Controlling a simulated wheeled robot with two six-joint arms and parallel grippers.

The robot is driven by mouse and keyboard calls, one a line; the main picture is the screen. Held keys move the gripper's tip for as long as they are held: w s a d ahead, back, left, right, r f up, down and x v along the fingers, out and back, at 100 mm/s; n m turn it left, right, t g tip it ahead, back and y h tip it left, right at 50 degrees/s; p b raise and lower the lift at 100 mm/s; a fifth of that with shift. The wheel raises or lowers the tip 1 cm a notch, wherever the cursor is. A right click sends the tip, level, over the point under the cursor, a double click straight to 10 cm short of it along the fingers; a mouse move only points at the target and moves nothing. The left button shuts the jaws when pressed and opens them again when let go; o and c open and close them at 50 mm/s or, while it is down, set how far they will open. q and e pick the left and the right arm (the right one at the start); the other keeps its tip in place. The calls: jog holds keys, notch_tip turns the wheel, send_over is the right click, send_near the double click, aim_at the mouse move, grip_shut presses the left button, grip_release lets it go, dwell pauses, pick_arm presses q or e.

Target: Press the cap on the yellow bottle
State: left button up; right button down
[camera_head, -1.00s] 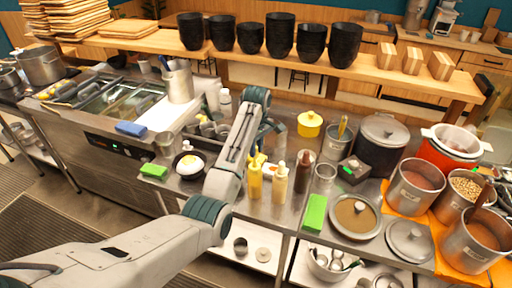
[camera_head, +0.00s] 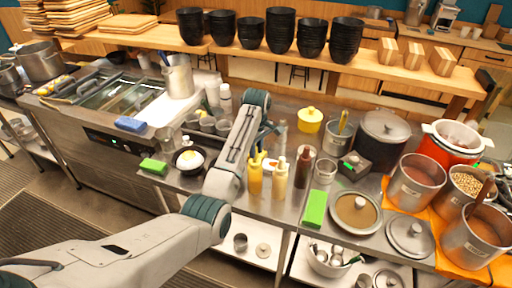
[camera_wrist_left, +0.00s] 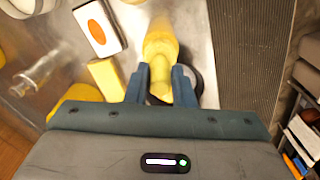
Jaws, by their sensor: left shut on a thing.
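The yellow bottle (camera_head: 255,180) stands upright on the steel counter, left of a paler yellow bottle (camera_head: 279,180). My left gripper (camera_wrist_left: 160,80) is shut on a small, narrow yellow piece, which looks like the cap (camera_wrist_left: 160,92). A wider, rounded yellow body (camera_wrist_left: 160,42) lies just beyond the fingertips. I cannot tell whether the cap is fully seated on it. In the head view my forearm hides most of the left gripper, close behind the bottle tops. My right gripper is not in view.
A dark red bottle (camera_head: 303,167) stands right of the bottles. A green block (camera_head: 315,208) lies near the front edge. A fried egg sits in a dark pan (camera_head: 189,160) on the left. Pots and lids crowd the right side.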

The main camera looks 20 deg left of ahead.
pick_arm(q)
jog(key=shift+f, duration=0.2)
dwell(0.3)
jog(key=shift+f, duration=0.4)
jog(key=shift+f+p, duration=0.2)
jog(key=shift+p, duration=0.15)
jog(key=o, duration=1.2)
jog(key=shift+o, duration=0.2)
jog(key=shift+r, duration=3.3)
